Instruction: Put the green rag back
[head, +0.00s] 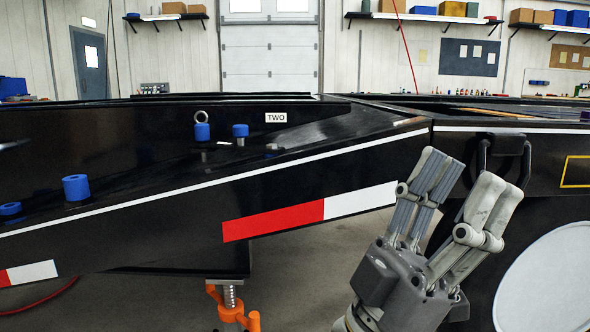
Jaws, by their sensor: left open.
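My left gripper (468,172) is at the lower right, pointing up, in front of the black trailer frame (150,240). Its two grey fingers are spread apart, with nothing seen between them. A black handle-like bracket (510,145) on the trailer frame is behind the fingers. I cannot make out a green rag in this view. My right gripper is not in view.
Blue-capped pegs (76,187) and a "TWO" label (276,117) are on the frame at left. An orange screw jack (232,308) stands below. A white round panel (550,280) is at lower right. Wall shelves (420,17) hold boxes behind.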

